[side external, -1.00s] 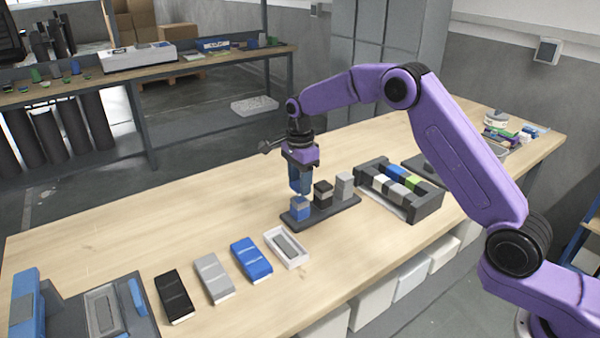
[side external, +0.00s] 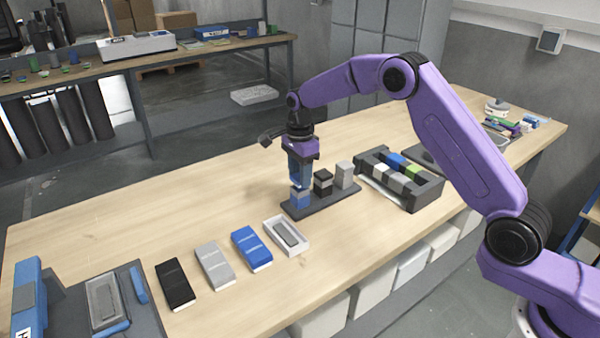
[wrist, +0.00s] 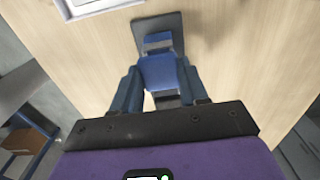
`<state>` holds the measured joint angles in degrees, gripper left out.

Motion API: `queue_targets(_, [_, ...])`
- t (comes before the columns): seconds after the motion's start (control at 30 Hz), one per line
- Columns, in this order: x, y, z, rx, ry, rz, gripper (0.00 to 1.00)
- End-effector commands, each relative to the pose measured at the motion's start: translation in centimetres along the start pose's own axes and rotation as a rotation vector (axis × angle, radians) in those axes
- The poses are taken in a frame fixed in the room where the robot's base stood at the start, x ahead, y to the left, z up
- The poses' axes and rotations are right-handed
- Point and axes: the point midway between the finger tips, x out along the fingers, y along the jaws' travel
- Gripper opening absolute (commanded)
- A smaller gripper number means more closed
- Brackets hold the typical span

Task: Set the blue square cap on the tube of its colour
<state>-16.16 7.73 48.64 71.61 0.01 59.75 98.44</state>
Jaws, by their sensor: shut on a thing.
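The blue square cap (wrist: 162,73) is between the two fingers of my gripper (wrist: 162,88) in the wrist view, and the gripper is shut on it. In the side view my gripper (side external: 300,180) points down directly over the blue tube (side external: 300,201), which has a grey band at its top. The fingers mostly hide the cap there. I cannot tell whether cap and tube touch. The tube stands at the left end of a dark base (side external: 325,203), beside a black tube (side external: 323,184) and a grey tube (side external: 345,175).
A dark tray of coloured blocks (side external: 415,190) lies right of the base. A white box with a grey insert (side external: 287,235) and blue, grey and black cases (side external: 175,284) lie in front. The wooden table left of the base is clear.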

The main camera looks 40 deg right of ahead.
Motion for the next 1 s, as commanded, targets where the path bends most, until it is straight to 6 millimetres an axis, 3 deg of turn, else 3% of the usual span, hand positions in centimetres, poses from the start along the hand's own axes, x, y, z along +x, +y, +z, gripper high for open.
queue_targets(1.0, [0.52,0.01,0.01,0.0,0.0,0.0,0.15])
